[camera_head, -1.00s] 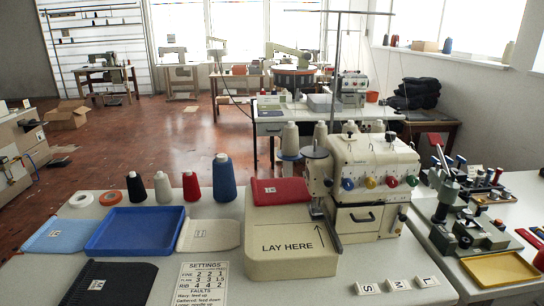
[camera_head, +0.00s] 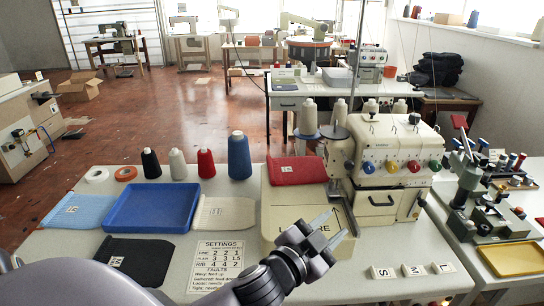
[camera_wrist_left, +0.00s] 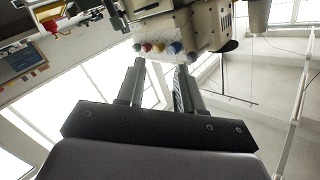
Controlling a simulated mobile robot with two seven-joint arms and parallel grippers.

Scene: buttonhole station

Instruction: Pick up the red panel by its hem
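The red panel (camera_head: 296,170) lies on the back of the cream machine bed, left of the sewing head, with a small white label at its left. My left gripper (camera_head: 328,231) is over the front of the bed and covers part of the "LAY HERE" lettering. Its two fingers are apart with nothing between them, and it is in front of the red panel, apart from it. In the left wrist view the open fingers (camera_wrist_left: 159,82) point toward the cream machine (camera_wrist_left: 180,25); the red panel cannot be made out there. My right gripper is not in view.
A blue tray (camera_head: 112,222) stands at left, among light blue (camera_head: 88,203), cream (camera_head: 237,205) and black (camera_head: 150,250) panels. Thread cones stand behind it. The settings card (camera_head: 197,286) and S, M, L blocks (camera_head: 413,271) lie in front. A green press (camera_head: 462,190) is at right.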

